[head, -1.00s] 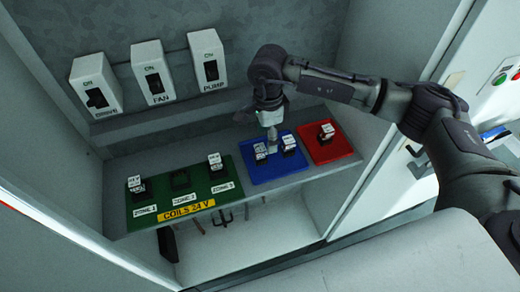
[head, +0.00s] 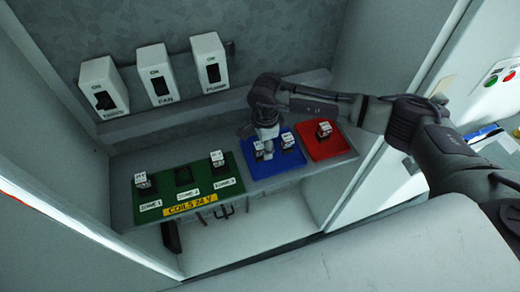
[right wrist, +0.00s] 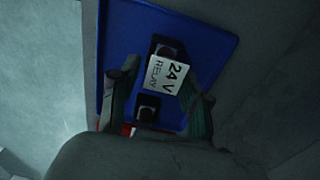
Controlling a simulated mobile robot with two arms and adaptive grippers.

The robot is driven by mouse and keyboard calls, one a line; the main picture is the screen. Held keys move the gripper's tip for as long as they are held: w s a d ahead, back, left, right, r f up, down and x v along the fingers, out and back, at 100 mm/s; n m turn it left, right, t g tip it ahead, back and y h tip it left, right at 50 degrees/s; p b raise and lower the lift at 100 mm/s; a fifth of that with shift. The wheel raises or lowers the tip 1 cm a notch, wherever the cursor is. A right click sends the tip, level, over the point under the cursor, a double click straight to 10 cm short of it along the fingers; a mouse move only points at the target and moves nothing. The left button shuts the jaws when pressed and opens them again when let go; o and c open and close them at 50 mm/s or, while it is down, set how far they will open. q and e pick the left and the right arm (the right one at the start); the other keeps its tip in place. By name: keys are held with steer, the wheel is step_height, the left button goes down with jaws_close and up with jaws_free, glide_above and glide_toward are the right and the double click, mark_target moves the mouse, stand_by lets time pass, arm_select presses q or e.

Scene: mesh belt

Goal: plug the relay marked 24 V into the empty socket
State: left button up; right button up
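The relay marked 24 V (right wrist: 168,76) stands on the blue tray (right wrist: 222,42), its white label facing up in the right wrist view. In the head view it appears to be the left relay (head: 261,153) on the blue tray (head: 256,172), partly hidden by my gripper. My right gripper (right wrist: 160,82) points down over it, open, with its fingers apart on either side of the label. In the head view the right gripper (head: 267,143) is above that relay. The empty socket (head: 183,176) is the middle one on the green panel (head: 160,187), above ZONE 2. My left gripper is not in view.
A second relay (head: 288,141) stands close by on the blue tray. A red tray (head: 330,148) with one relay (head: 324,130) lies to the right. Relays (head: 141,180) and (head: 217,158) flank the empty socket. Switch boxes (head: 157,77) line the back wall.

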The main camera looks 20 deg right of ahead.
steer(key=c, duration=0.7)
steer(key=shift+r, duration=0.15)
